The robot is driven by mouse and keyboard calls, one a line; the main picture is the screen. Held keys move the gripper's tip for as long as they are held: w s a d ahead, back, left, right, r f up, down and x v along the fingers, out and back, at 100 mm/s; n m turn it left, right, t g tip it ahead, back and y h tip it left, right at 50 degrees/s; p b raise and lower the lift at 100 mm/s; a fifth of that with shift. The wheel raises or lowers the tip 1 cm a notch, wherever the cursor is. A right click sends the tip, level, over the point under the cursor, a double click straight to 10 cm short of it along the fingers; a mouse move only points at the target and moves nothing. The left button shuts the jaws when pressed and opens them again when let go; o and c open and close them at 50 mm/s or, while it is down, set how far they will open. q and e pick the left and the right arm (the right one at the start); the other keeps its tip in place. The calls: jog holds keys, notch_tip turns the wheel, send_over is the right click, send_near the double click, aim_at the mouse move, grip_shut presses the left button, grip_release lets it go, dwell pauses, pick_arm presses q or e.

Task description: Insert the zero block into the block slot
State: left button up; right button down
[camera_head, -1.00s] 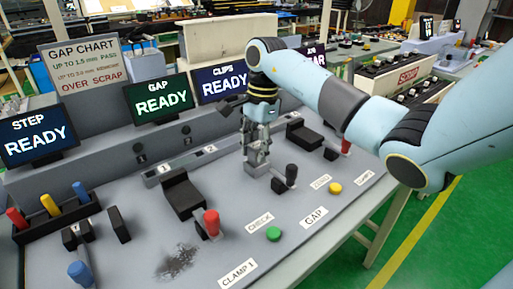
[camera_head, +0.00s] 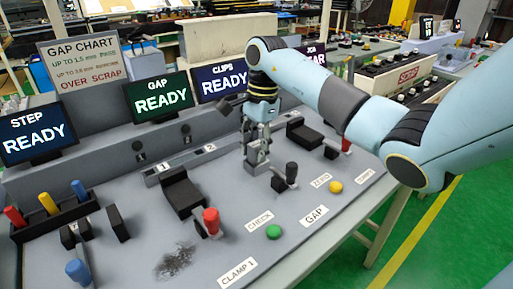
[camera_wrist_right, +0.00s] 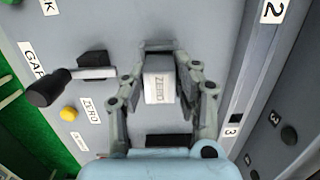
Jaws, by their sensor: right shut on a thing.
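The white zero block (camera_wrist_right: 160,86), marked ZERO, is in the right wrist view between the fingers of my right gripper (camera_wrist_right: 160,60). The fingers are shut on its two sides. In the head view my right gripper (camera_head: 257,164) points down, low over the grey console, left of a black-handled lever (camera_head: 290,175). The block is hard to make out there. I cannot identify the block slot; the fingers and block may hide it. I cannot tell whether the block touches the console. My left gripper is not in view.
The lever's black handle (camera_wrist_right: 48,87) is left of the gripper in the wrist view. A dark block (camera_wrist_right: 168,140) lies close below the zero block there. A red-handled clamp (camera_head: 211,220), green button (camera_head: 273,232) and yellow button (camera_head: 336,187) stand on the console.

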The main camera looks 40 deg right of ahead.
jog(key=shift+s+f, duration=0.1)
jog(key=shift+f, duration=0.05)
jog(key=c, duration=0.9)
grip_release()
jog(key=r, duration=0.5)
jog(key=d+r, duration=0.1)
jog(key=r, duration=0.1)
jog(key=shift+r, duration=0.25)
jog(key=shift+a, duration=0.1)
